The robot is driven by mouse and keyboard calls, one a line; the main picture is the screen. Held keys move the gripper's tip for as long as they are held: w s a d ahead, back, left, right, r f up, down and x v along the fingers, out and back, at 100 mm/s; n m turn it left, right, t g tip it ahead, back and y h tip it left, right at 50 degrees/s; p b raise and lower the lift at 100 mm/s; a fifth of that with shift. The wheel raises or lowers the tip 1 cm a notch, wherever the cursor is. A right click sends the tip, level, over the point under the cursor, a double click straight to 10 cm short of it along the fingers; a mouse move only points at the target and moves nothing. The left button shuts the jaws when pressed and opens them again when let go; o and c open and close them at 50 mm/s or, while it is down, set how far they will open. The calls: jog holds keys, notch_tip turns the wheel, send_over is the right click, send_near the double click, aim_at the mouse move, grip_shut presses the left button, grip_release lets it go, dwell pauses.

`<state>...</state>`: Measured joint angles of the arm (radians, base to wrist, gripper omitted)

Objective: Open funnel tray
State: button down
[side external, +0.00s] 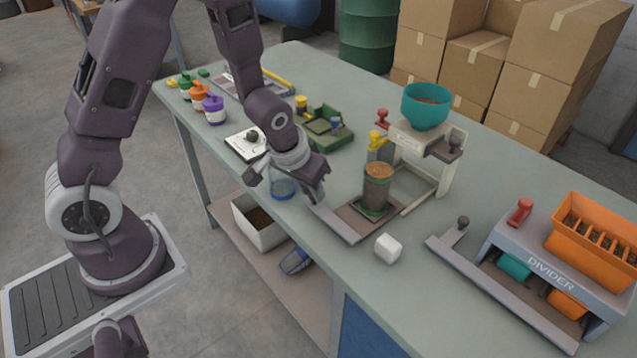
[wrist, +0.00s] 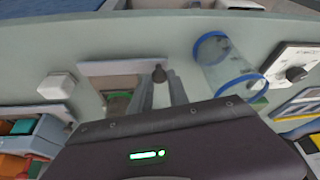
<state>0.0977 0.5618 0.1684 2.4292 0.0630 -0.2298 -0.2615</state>
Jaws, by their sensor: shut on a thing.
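A clear cup (side external: 377,190) full of brown material stands upright on the tray. My gripper (side external: 290,190) is low at the tray's left front end. In the wrist view its fingers (wrist: 166,88) are closed around the tray's dark knob handle (wrist: 158,74). The knob is hidden in the side view.
A clear blue-rimmed cylinder (wrist: 228,65) stands close beside my gripper. A white cube (side external: 388,249) lies near the front edge. The divider (side external: 540,270) is at right. A dial box (side external: 245,144) and green tray (side external: 325,130) lie behind my gripper.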

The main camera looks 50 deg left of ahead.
jog(key=c, duration=1.3)
grip_release()
jog(key=shift+o, duration=0.2)
jog(key=v, duration=0.7)
jog(key=s+d+r+m+t+h, duration=0.1)
jog(key=s+d+r+m, duration=0.1)
jog(key=s+r, duration=1.4)
jog(key=shift+s+d+m, duration=0.15)
jog(key=shift+s+m, duration=0.15)
jog(key=shift+s, duration=0.75)
